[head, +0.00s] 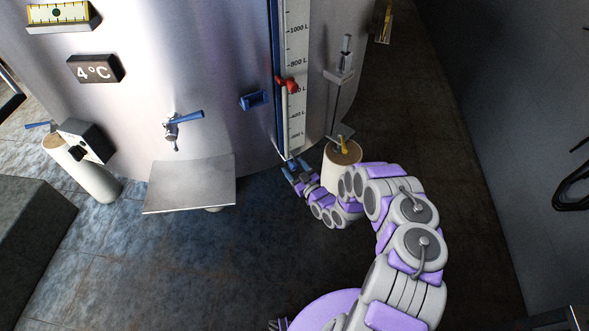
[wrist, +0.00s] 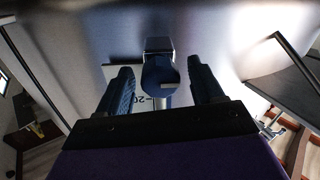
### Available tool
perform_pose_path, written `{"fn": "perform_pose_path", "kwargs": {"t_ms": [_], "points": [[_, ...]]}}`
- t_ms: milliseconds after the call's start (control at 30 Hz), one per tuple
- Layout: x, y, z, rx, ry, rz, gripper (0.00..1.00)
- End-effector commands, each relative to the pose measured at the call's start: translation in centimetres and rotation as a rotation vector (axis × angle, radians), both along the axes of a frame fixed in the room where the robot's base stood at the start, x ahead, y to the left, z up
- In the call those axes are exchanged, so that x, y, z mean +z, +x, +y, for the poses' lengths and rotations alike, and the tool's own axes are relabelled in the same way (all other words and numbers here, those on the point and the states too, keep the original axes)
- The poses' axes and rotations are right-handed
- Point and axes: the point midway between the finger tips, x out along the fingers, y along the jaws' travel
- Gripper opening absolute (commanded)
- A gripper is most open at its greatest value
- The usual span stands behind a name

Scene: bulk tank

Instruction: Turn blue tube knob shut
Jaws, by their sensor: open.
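The level gauge on the steel tank has a blue strip (head: 274,70) beside a white scale (head: 298,75), with a red slider (head: 287,84) partway up. My gripper (head: 296,170) is at the gauge's lower end, and its fingers hide most of what is there in the head view. In the wrist view a rounded bluish-grey knob (wrist: 161,73) lies between the two dark fingers of my gripper (wrist: 161,88). The fingers stand apart, with a gap visible on each side of the knob. Its shut or open position cannot be told.
A tap with a blue lever (head: 183,118) sits left on the tank, above a metal shelf (head: 190,183). Open floor (head: 190,270) lies in front.

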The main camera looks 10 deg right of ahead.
Motion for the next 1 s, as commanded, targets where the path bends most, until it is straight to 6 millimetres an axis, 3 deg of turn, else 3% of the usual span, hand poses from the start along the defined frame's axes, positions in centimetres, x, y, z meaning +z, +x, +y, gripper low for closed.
{"fn": "perform_pose_path", "kwargs": {"t_ms": [300,867,1000], "points": [[0.01,0.15,0.09,0.000,0.000,0.000,0.66],[0.02,0.13,0.08,0.000,0.000,0.000,0.12],[0.03,0.13,0.08,0.000,0.004,0.001,0.12]]}}
